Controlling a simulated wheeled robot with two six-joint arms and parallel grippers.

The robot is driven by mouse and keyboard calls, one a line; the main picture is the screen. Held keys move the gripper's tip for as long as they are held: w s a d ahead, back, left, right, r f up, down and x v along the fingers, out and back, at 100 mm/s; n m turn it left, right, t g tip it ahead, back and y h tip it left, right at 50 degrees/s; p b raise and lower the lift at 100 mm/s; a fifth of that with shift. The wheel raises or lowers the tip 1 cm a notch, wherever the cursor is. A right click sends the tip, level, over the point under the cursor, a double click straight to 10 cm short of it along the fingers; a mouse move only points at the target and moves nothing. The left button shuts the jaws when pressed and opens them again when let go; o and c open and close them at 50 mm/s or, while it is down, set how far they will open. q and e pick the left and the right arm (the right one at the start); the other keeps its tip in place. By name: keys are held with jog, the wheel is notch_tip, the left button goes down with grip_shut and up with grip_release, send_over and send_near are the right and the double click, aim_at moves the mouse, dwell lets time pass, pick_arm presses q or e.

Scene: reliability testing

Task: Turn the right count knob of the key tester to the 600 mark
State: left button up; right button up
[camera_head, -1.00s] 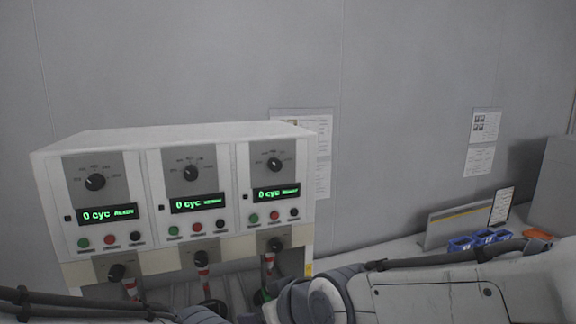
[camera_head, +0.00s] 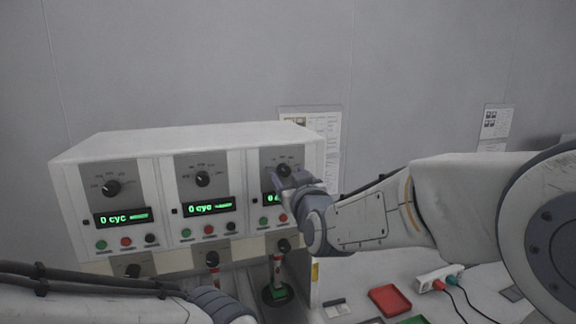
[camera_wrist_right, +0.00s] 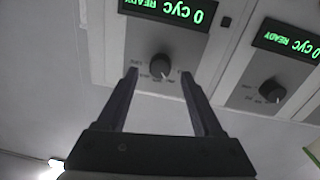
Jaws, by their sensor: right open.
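The key tester (camera_head: 190,140) is a white box with three panels, each with a black count knob, a green display and buttons. The right count knob (camera_head: 283,170) is on the right panel, partly covered by my right gripper (camera_head: 279,177). In the right wrist view the picture is upside down, and this knob (camera_wrist_right: 160,66) sits between the two fingertips of the open right gripper (camera_wrist_right: 159,73), apart from both. The right display (camera_wrist_right: 168,12) reads 0 cyc READY. The knob's exact mark is too small to read. My left arm enters at lower left; its gripper is out of view.
The middle count knob (camera_head: 202,179) and left count knob (camera_head: 111,188) are beside it. Lower knobs and red-striped posts stand below the panels. A red tray (camera_head: 390,300) and a white power strip (camera_head: 438,278) with cables lie on the bench at right. Papers (camera_head: 322,135) hang on the wall.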

aim_at(284, 170)
jog(key=shift+p+x, duration=0.3)
jog(key=shift+x, duration=0.85)
grip_shut()
jog(key=shift+f+m+b, duration=0.15)
jog(key=shift+m+b, duration=0.35)
jog(key=shift+b, duration=0.35)
jog(key=m+b, duration=0.3)
jog(key=b, duration=0.1)
jog(key=shift+d+f+m+b, duration=0.1)
jog(key=shift+m+b, duration=0.2)
jog(key=shift+b, duration=0.1)
jog(key=shift+r+m+b, duration=0.2)
jog(key=shift+m+b, duration=1.3)
jog(key=shift+b, duration=0.1)
